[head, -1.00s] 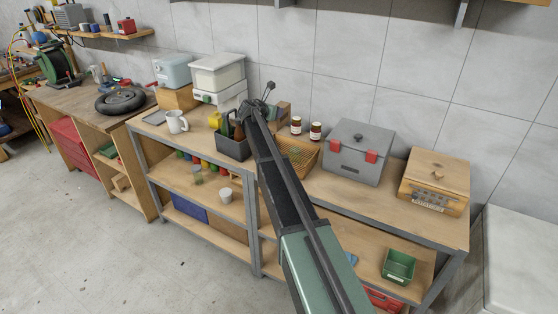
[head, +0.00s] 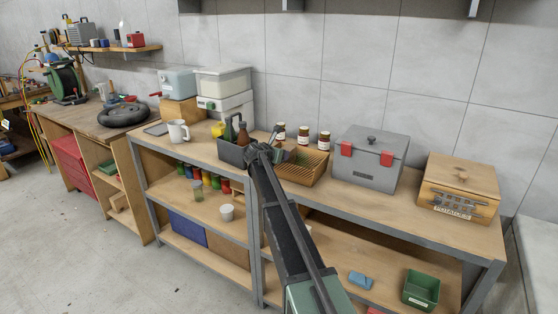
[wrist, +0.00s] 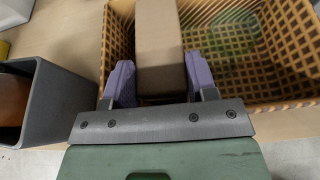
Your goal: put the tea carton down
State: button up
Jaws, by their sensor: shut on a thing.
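The tea carton (wrist: 160,45), a plain brown box, is between the two purple finger pads of my gripper (wrist: 160,85) in the wrist view. The pads press on its left and right sides. The carton is over or inside the wicker basket (wrist: 118,35); I cannot tell whether it touches the bottom. In the head view my gripper (head: 268,150) is at the left end of the basket (head: 318,170), and the arm hides the carton.
A dark caddy (head: 232,152) with bottles stands close left of the basket; its wall (wrist: 52,100) shows in the wrist view. Jars (head: 303,135) stand behind. A grey box (head: 370,160) is to the right. Something green and see-through (wrist: 232,35) lies in the basket.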

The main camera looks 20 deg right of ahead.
jog(key=shift+f, duration=0.15)
jog(key=o, duration=0.9)
jog(key=shift+r, duration=0.2)
jog(key=p+v, duration=0.5)
jog(key=v, duration=0.7)
jog(key=s+a+f+m+g+y, duration=0.2)
jog(key=s+a+m, duration=0.4)
jog(key=s, duration=0.7)
jog(key=s+a+f+m+g+y, duration=0.3)
jog(key=s+a+f+m+y, duration=0.2)
jog(key=s+m, duration=0.5)
jog(key=s+a+f+m+g+y, duration=0.2)
jog(key=s+a+m, duration=0.4)
jog(key=s, duration=1.2)
jog(key=f+m+y, duration=0.1)
jog(key=m+y, duration=0.1)
jog(key=m, duration=0.1)
jog(key=shift+a+f+g, duration=0.2)
jog(key=shift+a+g, duration=0.15)
jog(key=shift+g, duration=0.05)
